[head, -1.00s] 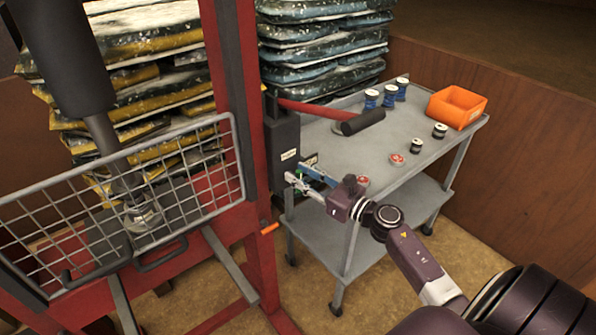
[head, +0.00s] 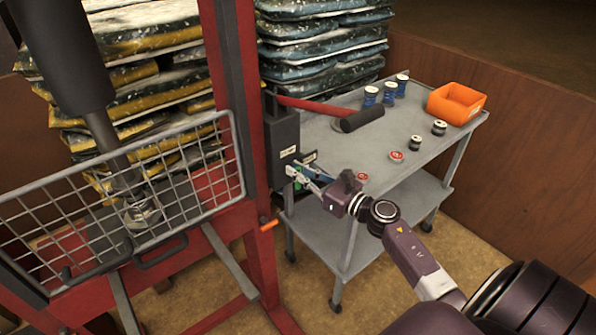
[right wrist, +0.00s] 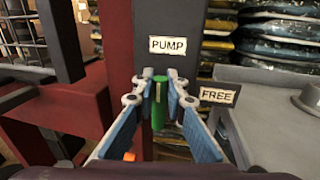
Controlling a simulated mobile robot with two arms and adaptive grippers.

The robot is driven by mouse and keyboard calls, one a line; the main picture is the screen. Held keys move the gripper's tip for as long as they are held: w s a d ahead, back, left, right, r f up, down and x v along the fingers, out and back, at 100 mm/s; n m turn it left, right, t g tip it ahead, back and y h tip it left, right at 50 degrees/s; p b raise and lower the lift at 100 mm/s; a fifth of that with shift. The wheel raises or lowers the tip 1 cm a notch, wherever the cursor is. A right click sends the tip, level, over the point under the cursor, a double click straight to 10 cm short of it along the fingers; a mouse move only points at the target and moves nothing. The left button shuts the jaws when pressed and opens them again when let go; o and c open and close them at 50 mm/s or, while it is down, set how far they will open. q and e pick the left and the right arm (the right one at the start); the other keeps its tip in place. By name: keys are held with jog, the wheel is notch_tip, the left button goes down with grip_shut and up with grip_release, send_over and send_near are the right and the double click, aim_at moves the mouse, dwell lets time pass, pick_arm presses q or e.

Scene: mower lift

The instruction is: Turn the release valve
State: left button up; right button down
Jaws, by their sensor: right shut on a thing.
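The release valve shows as a green lever (right wrist: 159,112) on the front of the dark pump box (head: 283,133), which is fixed to the red press post. My right gripper (head: 299,177) reaches the lower front of this box from the right. In the right wrist view its two blue-sided fingers (right wrist: 160,92) are shut on the green lever, one on each side. The lever stands about upright there. A PUMP label (right wrist: 168,45) is above it, and a FREE label (right wrist: 218,95) is to its right. My left gripper is not in view.
A wire guard (head: 195,165) covers the press at left. A red pump handle (head: 318,106) with a black grip juts right over the grey cart (head: 375,150). The cart holds spools, red-topped tins and an orange bin (head: 457,104). Stacked bags (head: 325,60) stand behind.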

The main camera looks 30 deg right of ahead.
jog(key=shift+f, duration=0.1)
jog(key=m+b, duration=0.1)
jog(key=m, duration=0.1)
jog(key=d+m+b, duration=0.1)
jog(key=shift+f+m+t+b, duration=0.15)
jog(key=shift+m+t+b, duration=0.2)
jog(key=shift+m+t, duration=0.05)
jog(key=m, duration=0.1)
jog(key=m+b, duration=0.1)
jog(key=m, duration=0.2)
jog(key=shift+w+d+f+m+t+h+b, duration=0.1)
jog(key=shift+d+f+m+t+h+b, duration=0.1)
jog(key=shift+d+m+t+h+b, duration=0.15)
jog(key=shift+d+f+m+t+h, duration=0.15)
jog(key=shift+f+m+t+h, duration=0.2)
jog(key=shift+m, duration=1.5)
jog(key=shift+d+f+m+t+h, duration=0.15)
jog(key=shift+m+h, duration=0.35)
jog(key=shift+m, duration=1.35)
jog(key=shift+d+f+m+t+h, duration=0.2)
jog(key=shift+f+m+h, duration=0.15)
jog(key=shift+m, duration=1.5)
jog(key=shift+h, duration=0.25)
jog(key=c, duration=1.9)
grip_release()
jog(key=shift+c, duration=0.2)
